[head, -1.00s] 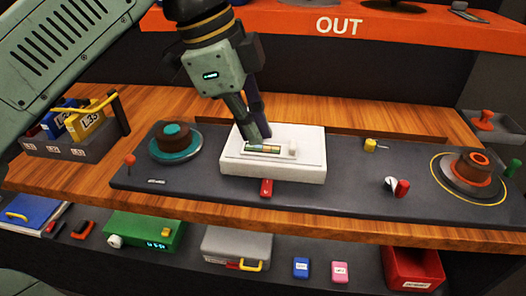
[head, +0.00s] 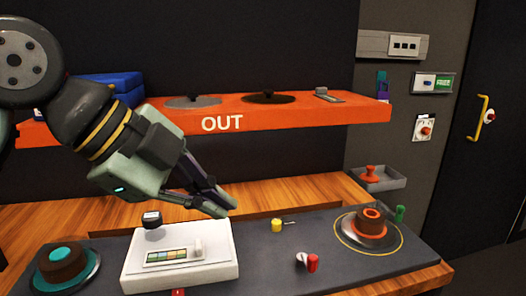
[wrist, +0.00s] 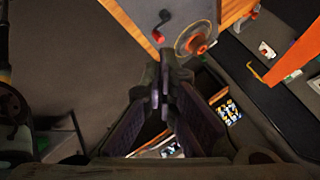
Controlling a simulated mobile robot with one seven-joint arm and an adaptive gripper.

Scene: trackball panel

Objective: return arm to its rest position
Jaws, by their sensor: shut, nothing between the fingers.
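My gripper (head: 222,206) is in the head view, raised above the panel and pointing down to the right. Its fingers are together and hold nothing. In the wrist view my gripper (wrist: 166,75) also shows its fingers closed, with the floor and the panel's edge beyond. The white box (head: 215,262) with a small coloured strip sits on the dark panel (head: 345,268) below and to the left of the fingertips, apart from them. A small dark knob (head: 152,219) shows at the white box's back left corner.
The orange shelf (head: 290,116) marked OUT runs behind my gripper. A teal-ringed dial (head: 66,264) is at left, an orange-topped dial (head: 371,224) at right. A yellow knob (head: 277,225) and a red knob (head: 313,263) stand between. A grey tray (head: 390,181) is at the back right.

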